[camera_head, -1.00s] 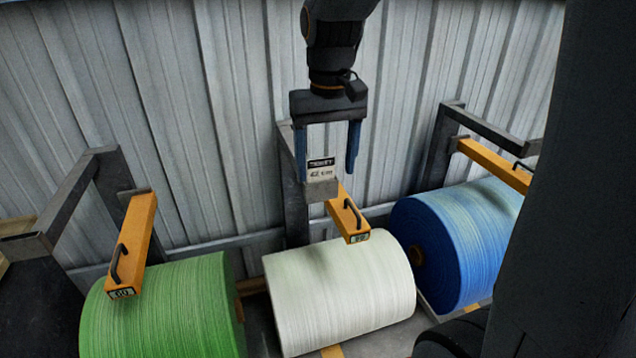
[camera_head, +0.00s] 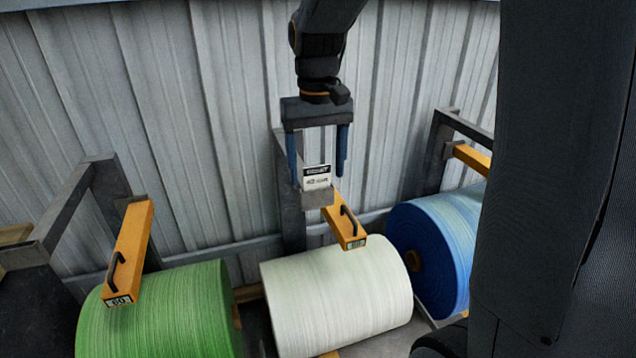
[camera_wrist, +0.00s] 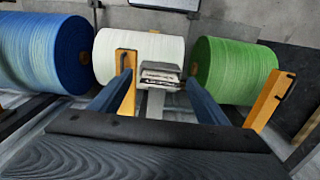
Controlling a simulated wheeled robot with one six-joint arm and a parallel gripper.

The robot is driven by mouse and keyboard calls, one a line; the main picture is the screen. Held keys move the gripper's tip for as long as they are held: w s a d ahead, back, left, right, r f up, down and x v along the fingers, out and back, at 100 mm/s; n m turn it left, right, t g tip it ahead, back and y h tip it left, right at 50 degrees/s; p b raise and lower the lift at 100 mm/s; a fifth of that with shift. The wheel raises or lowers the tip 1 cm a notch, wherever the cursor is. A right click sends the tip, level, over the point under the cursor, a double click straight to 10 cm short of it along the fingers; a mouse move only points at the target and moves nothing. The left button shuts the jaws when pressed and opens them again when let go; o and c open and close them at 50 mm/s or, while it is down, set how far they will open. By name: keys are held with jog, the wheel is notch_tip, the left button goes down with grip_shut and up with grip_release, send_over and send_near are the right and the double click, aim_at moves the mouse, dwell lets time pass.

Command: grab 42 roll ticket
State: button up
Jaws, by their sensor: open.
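The ticket (camera_head: 317,177) is a small white card with a black header band, upright in a grey holder (camera_head: 317,197) on the post above the white roll (camera_head: 335,300). Its small print is blurred, but it seems to start with 42. My gripper (camera_head: 317,177) is open, its two blue fingers pointing down on either side of the ticket, apart from it as far as I can tell. In the wrist view the ticket (camera_wrist: 161,78) shows edge-on in its holder, between the two fingers.
An orange arm with a black handle (camera_head: 345,221) reaches over the white roll. A green roll (camera_head: 160,315) under an orange arm marked 60 (camera_head: 130,250) stands left, a blue roll (camera_head: 435,245) right. A corrugated metal wall (camera_head: 220,120) is close behind.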

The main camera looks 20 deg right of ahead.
jog(key=shift+f, duration=0.2)
jog(key=c, duration=1.1)
